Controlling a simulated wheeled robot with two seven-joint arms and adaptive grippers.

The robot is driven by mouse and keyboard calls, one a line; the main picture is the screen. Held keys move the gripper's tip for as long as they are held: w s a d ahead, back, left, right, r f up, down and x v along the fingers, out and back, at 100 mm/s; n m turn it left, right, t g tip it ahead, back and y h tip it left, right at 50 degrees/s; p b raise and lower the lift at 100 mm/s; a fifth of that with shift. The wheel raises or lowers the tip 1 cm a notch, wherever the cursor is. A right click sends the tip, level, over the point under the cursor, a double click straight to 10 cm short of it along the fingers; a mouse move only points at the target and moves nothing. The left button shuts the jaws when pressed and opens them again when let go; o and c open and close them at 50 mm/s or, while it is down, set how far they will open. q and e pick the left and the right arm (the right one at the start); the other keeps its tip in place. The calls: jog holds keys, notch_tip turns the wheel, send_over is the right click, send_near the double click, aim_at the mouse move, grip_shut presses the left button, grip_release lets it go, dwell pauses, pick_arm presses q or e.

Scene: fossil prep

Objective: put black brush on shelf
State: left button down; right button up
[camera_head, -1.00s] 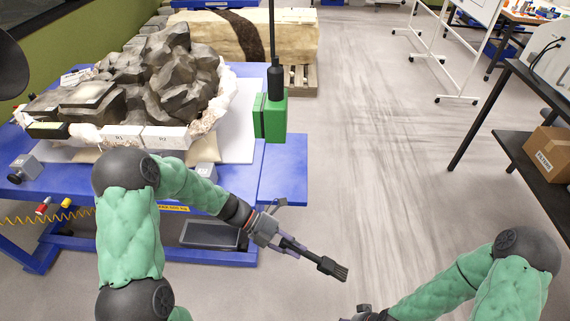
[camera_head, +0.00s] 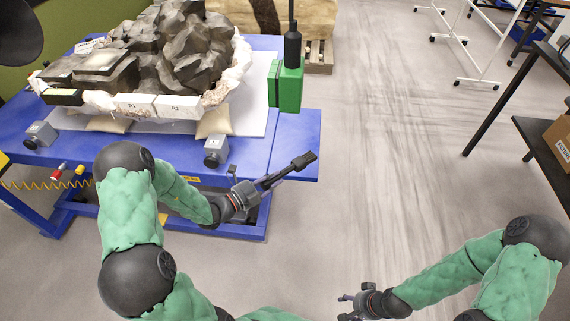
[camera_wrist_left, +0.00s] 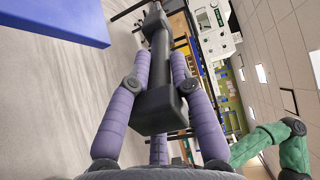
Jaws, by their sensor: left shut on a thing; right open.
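The black brush (camera_head: 303,162) is held in my left gripper (camera_head: 268,183), out in front of the blue table's right part. Its bristle end points up and to the right. In the left wrist view, the purple fingers close on both sides of the brush (camera_wrist_left: 158,103). My right gripper (camera_head: 352,303) is open and empty, low at the bottom of the head view. A black shelf unit (camera_head: 538,138) stands at the right edge, far from the brush and partly cut off.
The blue table (camera_head: 290,145) carries a large dark fossil rock (camera_head: 185,50) and a green block (camera_head: 290,88) with a black post. A cardboard box (camera_head: 560,140) sits on the shelf unit's lower board. Grey floor between table and shelf is clear.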

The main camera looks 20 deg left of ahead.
pick_arm(q)
jog(key=w+a+f+b, duration=0.2)
jog(key=w+f+b, duration=0.4)
jog(key=w+f, duration=0.4)
jog(key=shift+w+a+f, duration=0.15)
jog(key=shift+w+f, duration=0.15)
jog(key=shift+f, duration=0.55)
jog(key=c, duration=1.1)
grip_release()
jog(key=shift+s, duration=0.1)
